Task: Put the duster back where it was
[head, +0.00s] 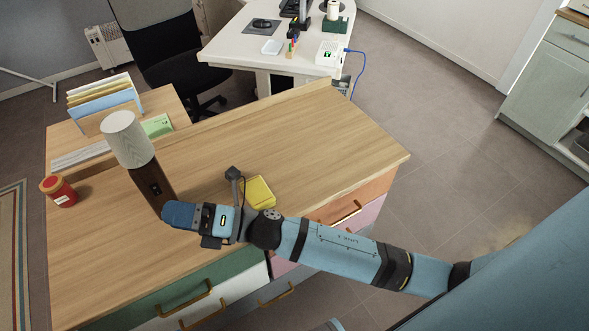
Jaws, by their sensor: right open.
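A small yellow item (260,191), which looks like a folded duster, lies on the wooden desk top (300,140), just behind my right forearm. The arm hides part of its near edge. My right gripper (174,215) reaches in from the right over the desk. It is to the left of the yellow item, close to the foot of the brown lamp base, and apart from the yellow item. Its jaws are open, with nothing seen between them. Whether it touches the lamp base I cannot tell. My left gripper is not in view.
A lamp with a pale shade (125,139) and brown base stands left of my gripper. A red jar (58,190) stands at the desk's left edge. A file rack (108,105) stands behind. A white desk (228,42) lies beyond. The desk's middle and right are clear.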

